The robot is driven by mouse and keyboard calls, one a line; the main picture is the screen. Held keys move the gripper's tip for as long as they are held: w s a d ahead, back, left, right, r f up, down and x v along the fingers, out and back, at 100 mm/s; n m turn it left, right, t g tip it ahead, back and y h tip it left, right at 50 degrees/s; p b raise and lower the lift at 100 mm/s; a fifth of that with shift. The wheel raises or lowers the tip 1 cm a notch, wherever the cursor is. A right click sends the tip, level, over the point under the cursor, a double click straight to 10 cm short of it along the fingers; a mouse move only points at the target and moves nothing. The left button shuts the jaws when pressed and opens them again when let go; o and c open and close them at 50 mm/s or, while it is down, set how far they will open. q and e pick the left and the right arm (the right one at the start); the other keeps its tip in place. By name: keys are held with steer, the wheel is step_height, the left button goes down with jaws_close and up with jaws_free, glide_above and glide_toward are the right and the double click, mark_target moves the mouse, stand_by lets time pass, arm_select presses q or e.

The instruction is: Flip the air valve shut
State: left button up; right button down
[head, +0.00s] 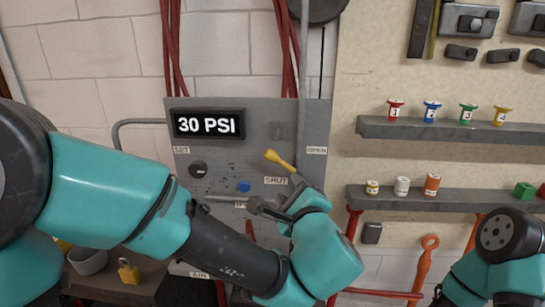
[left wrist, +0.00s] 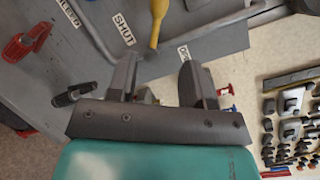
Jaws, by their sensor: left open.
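The yellow air valve handle (head: 280,160) is on the grey panel, its thick end pointing up and left. In the left wrist view the yellow handle (left wrist: 157,22) stands ahead of the gap between the open fingers of my left gripper (left wrist: 159,62). I cannot tell whether they touch it. The gap looks empty. My right gripper is out of view.
A 30 PSI display (head: 208,123), a dark knob (head: 198,170) and a blue button (head: 243,186) are on the panel. Shelves with spools (head: 432,111) and small cans (head: 402,187) are at right. A red handle (left wrist: 28,40) is at left in the wrist view.

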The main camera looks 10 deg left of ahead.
mark_target(273, 158)
arm_select(q)
steer(key=shift+w, duration=0.1)
steer(key=x, duration=1.7)
steer(key=shift+w+a, duration=0.1)
jaws_close()
